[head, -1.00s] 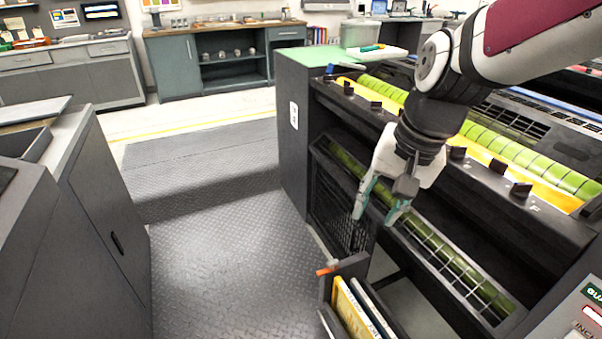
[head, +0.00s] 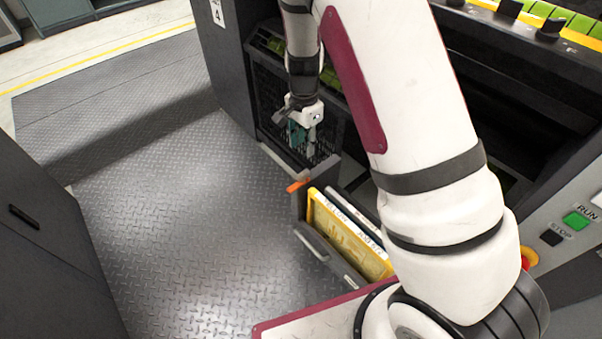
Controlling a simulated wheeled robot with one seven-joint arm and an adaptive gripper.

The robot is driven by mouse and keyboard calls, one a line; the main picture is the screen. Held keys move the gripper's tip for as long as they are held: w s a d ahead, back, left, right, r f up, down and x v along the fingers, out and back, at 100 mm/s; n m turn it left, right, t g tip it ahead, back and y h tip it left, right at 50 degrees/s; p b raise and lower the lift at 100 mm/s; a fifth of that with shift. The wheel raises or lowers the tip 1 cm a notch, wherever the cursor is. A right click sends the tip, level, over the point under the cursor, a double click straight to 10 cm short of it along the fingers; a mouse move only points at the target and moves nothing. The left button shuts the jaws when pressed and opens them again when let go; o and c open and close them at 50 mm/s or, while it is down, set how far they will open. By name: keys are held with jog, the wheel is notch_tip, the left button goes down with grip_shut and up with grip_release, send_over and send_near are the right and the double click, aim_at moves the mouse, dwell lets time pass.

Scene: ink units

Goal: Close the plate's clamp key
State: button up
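A small orange lever (head: 298,186), which looks like the clamp key, sticks out to the left at the top corner of a dark plate holder (head: 298,207). A yellow plate (head: 345,240) with raised lettering stands in this holder, with white-edged panels behind it. My gripper (head: 304,150) points down in front of a black mesh panel, above and beyond the orange lever and apart from it. Its teal-padded fingers look apart, with nothing seen between them, though the view is nearly side-on. How the lever meets the plate is too small to tell.
The large dark press unit (head: 500,75) fills the right, with a panel carrying a green RUN button (head: 576,221). My arm hides much of its front. A dark cabinet (head: 45,240) stands at left. The diamond-plate floor (head: 180,220) between is clear.

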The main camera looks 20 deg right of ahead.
aim_at(303, 173)
notch_tip(303, 173, down, 13)
jog(key=b, duration=0.5)
jog(key=shift+f, duration=0.2)
grip_shut()
